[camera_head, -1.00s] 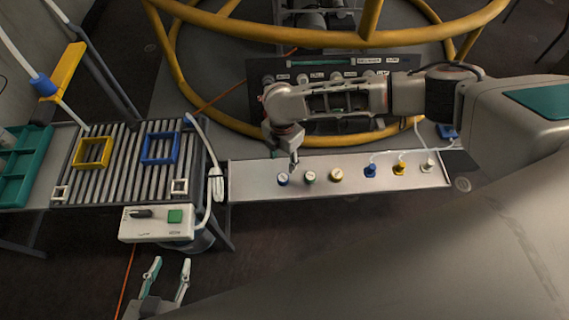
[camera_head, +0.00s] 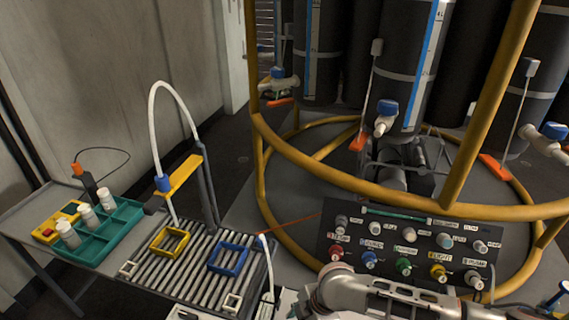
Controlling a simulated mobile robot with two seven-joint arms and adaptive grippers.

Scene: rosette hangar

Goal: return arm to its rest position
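My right arm (camera_head: 385,296) shows along the bottom edge, right of the middle, in the head view. Its grey wrist link bends down near the lower middle, in front of the panel of coloured connectors (camera_head: 405,245). The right gripper is below the picture's edge, so its fingers are hidden. My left arm and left gripper are not in this view.
A slatted rack (camera_head: 190,274) with a yellow frame (camera_head: 157,243) and a blue frame (camera_head: 241,261) stands left of the arm. A teal tray (camera_head: 118,243) holds white bottles. A yellow tubular ring frame (camera_head: 300,158) surrounds tall dark cylinders (camera_head: 405,35) behind.

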